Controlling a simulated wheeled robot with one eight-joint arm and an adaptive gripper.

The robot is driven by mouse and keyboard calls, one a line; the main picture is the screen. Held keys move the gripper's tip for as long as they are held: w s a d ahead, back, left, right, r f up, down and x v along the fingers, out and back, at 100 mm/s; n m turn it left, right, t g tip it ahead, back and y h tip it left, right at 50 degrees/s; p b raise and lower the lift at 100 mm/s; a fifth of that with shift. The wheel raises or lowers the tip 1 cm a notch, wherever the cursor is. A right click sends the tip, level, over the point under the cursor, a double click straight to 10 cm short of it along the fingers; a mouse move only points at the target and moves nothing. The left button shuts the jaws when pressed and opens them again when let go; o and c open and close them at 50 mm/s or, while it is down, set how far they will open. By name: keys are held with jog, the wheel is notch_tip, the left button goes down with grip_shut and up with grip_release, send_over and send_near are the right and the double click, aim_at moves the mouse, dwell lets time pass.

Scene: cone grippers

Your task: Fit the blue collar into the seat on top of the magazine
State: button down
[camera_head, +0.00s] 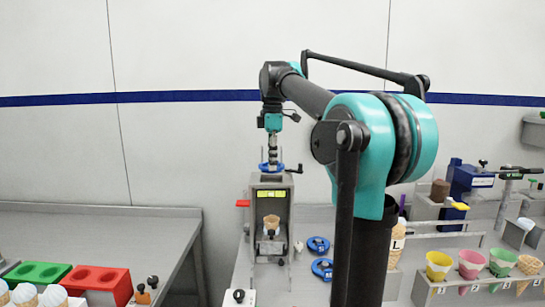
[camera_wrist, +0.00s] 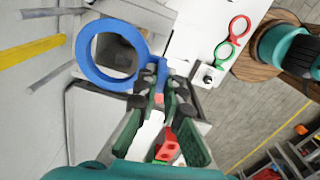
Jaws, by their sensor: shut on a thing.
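The blue collar (camera_head: 264,167) is a ring with a short handle. My gripper (camera_head: 272,153) points down over the magazine and is shut on the collar's handle. The wrist view shows the whole ring (camera_wrist: 86,62) reaching out beyond my fingertips (camera_wrist: 158,97). The magazine (camera_head: 256,215) is an upright grey box with an open front and a cone (camera_head: 271,221) inside. The collar is at the magazine's top; I cannot tell whether it touches. The seat is hidden.
Two more blue rings (camera_head: 318,244) lie on the table right of the magazine. A red tab (camera_head: 243,203) sticks out at its left. Colored cups (camera_head: 439,265) stand in a rack at the right. Red and green trays (camera_head: 98,280) sit at the front left. The left counter (camera_head: 90,230) is mostly clear.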

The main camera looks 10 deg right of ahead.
aim_at(273, 172)
jog(key=shift+f, duration=1.75)
jog(key=c, duration=1.6)
grip_release()
notch_tip(273, 172, up, 12)
jog(key=shift+s, duration=0.15)
